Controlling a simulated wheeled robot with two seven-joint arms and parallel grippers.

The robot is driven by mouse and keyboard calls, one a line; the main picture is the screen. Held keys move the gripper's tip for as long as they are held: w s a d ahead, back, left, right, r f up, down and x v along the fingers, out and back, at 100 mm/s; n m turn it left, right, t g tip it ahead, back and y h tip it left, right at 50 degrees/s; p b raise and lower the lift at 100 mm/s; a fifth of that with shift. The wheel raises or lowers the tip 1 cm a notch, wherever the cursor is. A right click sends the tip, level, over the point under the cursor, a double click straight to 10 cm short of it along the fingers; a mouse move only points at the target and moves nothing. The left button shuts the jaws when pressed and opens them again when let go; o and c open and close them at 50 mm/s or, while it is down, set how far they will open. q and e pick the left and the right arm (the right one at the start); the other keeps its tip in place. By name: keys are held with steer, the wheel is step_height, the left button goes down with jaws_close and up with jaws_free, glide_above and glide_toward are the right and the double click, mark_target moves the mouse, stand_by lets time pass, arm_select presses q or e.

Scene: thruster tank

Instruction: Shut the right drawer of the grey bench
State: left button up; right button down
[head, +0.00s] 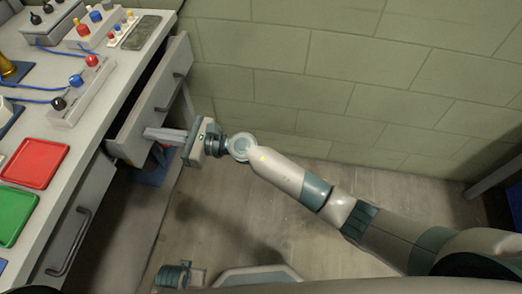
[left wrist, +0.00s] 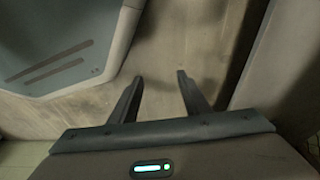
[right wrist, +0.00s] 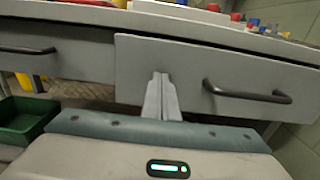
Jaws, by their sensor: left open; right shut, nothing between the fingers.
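The right drawer (head: 158,98) of the grey bench (head: 103,92) stands partly open, with a dark gap behind its front. Its front also shows in the right wrist view (right wrist: 200,72), with a dark bar handle (right wrist: 247,93) to the right. My right gripper (head: 147,133) is shut and empty. In the right wrist view its fingertips (right wrist: 160,75) are at the drawer front, left of the handle; I cannot tell whether they touch it. My left gripper (left wrist: 160,78) is open and empty, low over the floor, away from the drawer.
The left drawer (head: 85,205) looks shut, with its own bar handle (head: 68,243). Red (head: 35,162) and green (head: 14,214) trays and terminal blocks are on the bench top. A dark green bin (right wrist: 25,118) shows below the bench.

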mark_target(132, 129)
steer(key=b+x, duration=0.1)
steer(key=x, duration=0.6)
arm_select(q)
steer(key=r, duration=0.2)
steer(key=w+r, duration=0.1)
steer(key=r, duration=0.1)
steer(key=shift+w+d+r, duration=0.1)
steer(key=shift+d+r, duration=0.1)
steer(key=shift+r, duration=0.05)
arm_select(e)
steer(key=shift+a+r, duration=0.1)
steer(key=shift+r, duration=0.1)
steer(key=shift+r, duration=0.1)
arm_select(q)
steer(key=shift+b, duration=0.3)
arm_select(e)
steer(key=shift+w, duration=0.1)
